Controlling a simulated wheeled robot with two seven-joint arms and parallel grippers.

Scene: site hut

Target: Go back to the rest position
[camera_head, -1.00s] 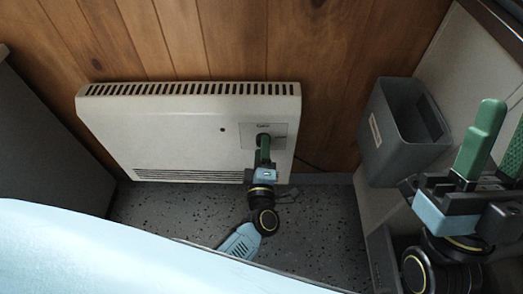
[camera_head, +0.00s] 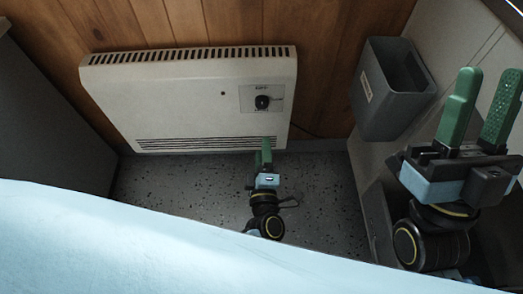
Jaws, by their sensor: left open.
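My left gripper (camera_head: 265,154) is below the lower right edge of the white wall heater (camera_head: 165,100), with its green fingers pointing up in the picture. The black dial (camera_head: 262,102) sits on a small panel at the heater's right and is fully in view. My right gripper (camera_head: 482,105) is at the right, its two green fingers pointing up and spread apart, with nothing between them.
A grey bin (camera_head: 392,100) is fixed at the side wall, left of my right gripper. A dark panel (camera_head: 40,110) stands at the left. Speckled floor (camera_head: 190,195) lies clear below the heater. Wood panelling (camera_head: 345,50) is behind.

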